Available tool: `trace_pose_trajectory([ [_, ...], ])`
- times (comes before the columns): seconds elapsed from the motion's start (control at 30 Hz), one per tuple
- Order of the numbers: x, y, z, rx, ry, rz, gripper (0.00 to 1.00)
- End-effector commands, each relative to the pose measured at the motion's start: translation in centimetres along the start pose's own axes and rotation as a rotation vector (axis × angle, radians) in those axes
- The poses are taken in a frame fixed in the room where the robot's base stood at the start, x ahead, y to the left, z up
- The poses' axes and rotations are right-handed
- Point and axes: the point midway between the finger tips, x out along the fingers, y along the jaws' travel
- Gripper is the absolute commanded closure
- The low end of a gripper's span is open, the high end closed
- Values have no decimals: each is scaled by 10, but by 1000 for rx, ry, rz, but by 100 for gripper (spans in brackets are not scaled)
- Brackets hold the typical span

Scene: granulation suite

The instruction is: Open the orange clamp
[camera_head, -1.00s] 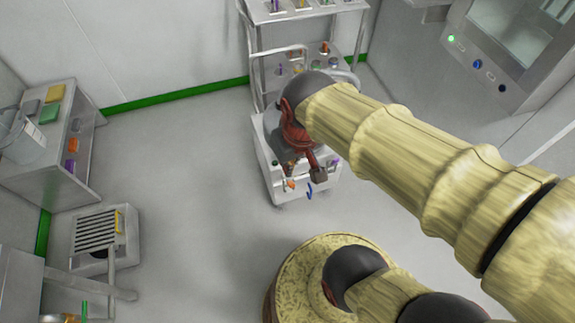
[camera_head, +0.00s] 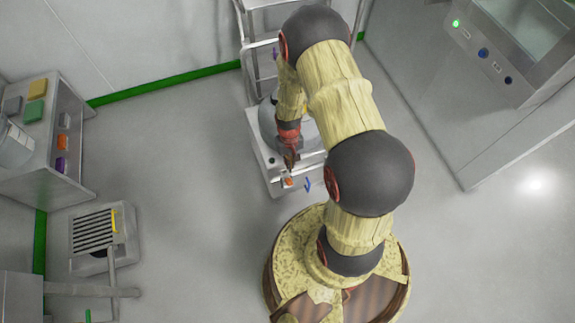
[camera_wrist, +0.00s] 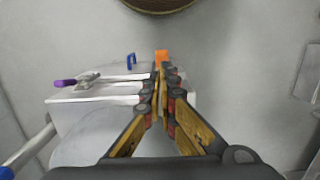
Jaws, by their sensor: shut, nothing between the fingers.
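The orange clamp (camera_head: 288,182) sits at the front edge of the white cart (camera_head: 277,189). In the wrist view an orange block-like part of it (camera_wrist: 162,56) shows just beyond my fingertips. My gripper (camera_head: 289,166) points down at the clamp from above. In the wrist view my gripper (camera_wrist: 160,72) is shut with nothing between the fingers, its tips close to the orange part. I cannot tell whether they touch. The rest of the clamp is hidden behind the fingers.
A blue hooked handle (camera_head: 307,184) stands just right of the clamp, and it shows in the wrist view (camera_wrist: 131,59). A purple-tipped handle (camera_wrist: 66,84) lies left in the wrist view. A side table (camera_head: 62,140) with coloured blocks is at the left. The floor between is clear.

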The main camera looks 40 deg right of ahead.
Motion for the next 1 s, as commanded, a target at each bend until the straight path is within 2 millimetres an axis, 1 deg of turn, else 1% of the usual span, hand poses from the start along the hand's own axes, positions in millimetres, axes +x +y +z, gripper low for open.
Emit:
trace_pose_trajectory([
  [0.03, -5, 1, -20, -4, 48, 3, 100],
  [0.1, -9, 2, -34, -10, 90, 6, 100],
  [0.23, -6, 2, -42, -17, 119, 8, 100],
  [0.33, 4, 2, -43, -19, 120, 8, 100],
  [0.47, 26, 2, -46, -18, 119, 8, 100],
  [0.6, 54, 2, -48, -18, 118, 8, 100],
  [0.83, 97, 3, -54, -18, 118, 8, 100],
  [0.9, 105, 3, -46, -18, 119, 8, 100],
  [1.0, 114, 3, -40, -18, 120, 8, 100],
])
